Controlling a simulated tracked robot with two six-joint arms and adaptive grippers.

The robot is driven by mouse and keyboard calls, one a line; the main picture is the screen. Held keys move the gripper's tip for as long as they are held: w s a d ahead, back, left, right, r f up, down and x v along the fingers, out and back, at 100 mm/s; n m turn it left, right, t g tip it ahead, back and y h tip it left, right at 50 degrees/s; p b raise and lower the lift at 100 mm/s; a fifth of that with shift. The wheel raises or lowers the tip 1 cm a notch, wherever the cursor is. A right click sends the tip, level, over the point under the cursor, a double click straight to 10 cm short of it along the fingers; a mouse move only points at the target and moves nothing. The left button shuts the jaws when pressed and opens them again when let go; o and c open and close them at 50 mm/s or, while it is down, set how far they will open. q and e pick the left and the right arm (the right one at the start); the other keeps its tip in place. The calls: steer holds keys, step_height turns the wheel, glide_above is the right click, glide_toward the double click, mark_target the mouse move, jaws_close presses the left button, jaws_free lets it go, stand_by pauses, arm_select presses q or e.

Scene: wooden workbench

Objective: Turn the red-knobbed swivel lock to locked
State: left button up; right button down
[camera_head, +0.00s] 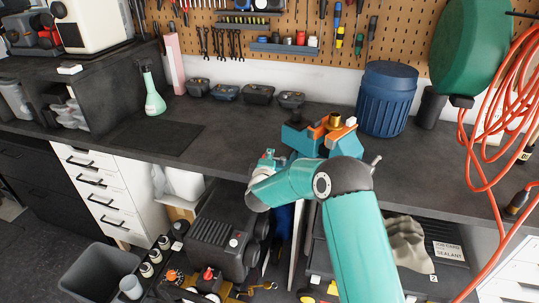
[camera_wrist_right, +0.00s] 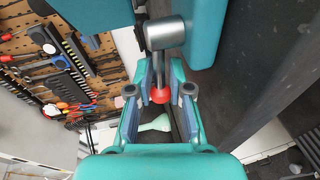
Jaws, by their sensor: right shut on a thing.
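My right gripper (camera_wrist_right: 160,88) is shut on the red knob (camera_wrist_right: 160,96) of the swivel lock in the right wrist view. The knob sits between the two fingertips, at the end of a thin grey rod. The rod runs up to a grey cylinder (camera_wrist_right: 165,33), which is next to teal surfaces. In the head view my right gripper (camera_head: 268,159) is at the bench's front edge, left of a blue and orange vise-like device (camera_head: 318,135). The lock is too small there to make out, and my right arm covers part of the device. My left gripper is not in view.
A blue ribbed bin (camera_head: 387,98) stands behind the device. A green spray bottle (camera_head: 153,95), small dark trays (camera_head: 257,94) and a dark mat (camera_head: 152,137) are on the bench to the left. An orange hose (camera_head: 492,130) hangs at the right. The bench middle is clear.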

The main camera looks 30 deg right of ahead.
steer(key=shift+w+d+f+m+g+h+p, duration=0.1)
steer(key=shift+w+f+m+g+h+p, duration=0.05)
steer(key=shift+m+g+h+p, duration=0.3)
steer(key=shift+w+f+m+g+h+p, duration=0.1)
steer(key=shift+m+g+h+p, duration=0.2)
steer(key=shift+g, duration=0.25)
steer(key=c, duration=1.1)
jaws_free()
steer(key=shift+w, duration=0.1)
steer(key=shift+o, duration=0.2)
steer(key=shift+d+r, duration=0.1)
steer(key=v, duration=1.2)
